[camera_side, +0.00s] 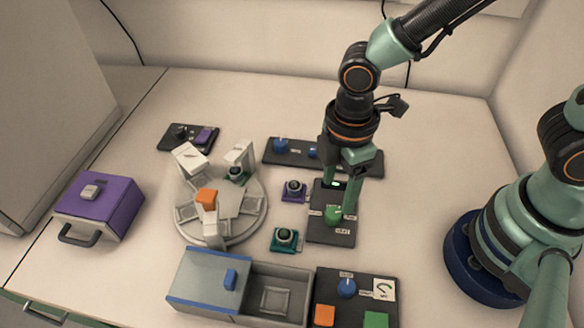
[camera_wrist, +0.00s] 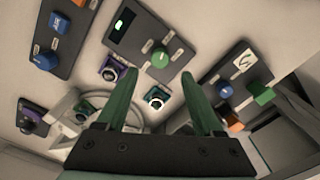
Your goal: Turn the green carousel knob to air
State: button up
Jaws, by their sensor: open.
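The green carousel knob (camera_side: 333,214) stands on a dark panel (camera_side: 328,237) in the side view, beside one of my fingertips. In the wrist view the knob (camera_wrist: 160,58) shows whole, beyond the gap between the fingertips. Small labels surround it, too blurred to read, so I cannot tell its setting. My gripper (camera_side: 339,198) points down over this panel, fingers apart with nothing between them. In the wrist view both green fingers of the gripper (camera_wrist: 158,76) are spread wide. I cannot tell whether a finger touches the knob.
The round grey carousel (camera_side: 250,222) stands left of the panel. A small purple-based fixture (camera_side: 293,189) and a teal-based one (camera_side: 285,238) lie between. A panel with blue knobs (camera_side: 281,146) is behind; a grey bin (camera_side: 277,268) and a button panel (camera_side: 346,287) are in front.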

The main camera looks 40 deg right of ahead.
jog(key=shift+r, duration=2.6)
jog(key=w+d+r+m+t, duration=0.2)
jog(key=d+r+m, duration=0.3)
jog(key=d+m, duration=0.2)
jog(key=w+d+r+m+t, duration=0.2)
jog(key=d+r+m, duration=0.4)
jog(key=d, duration=0.5)
jog(key=m+t, duration=0.1)
jog(key=m, duration=0.1)
jog(key=shift+w+d+r+m+t, duration=0.15)
jog(key=shift+w+m+t, duration=0.15)
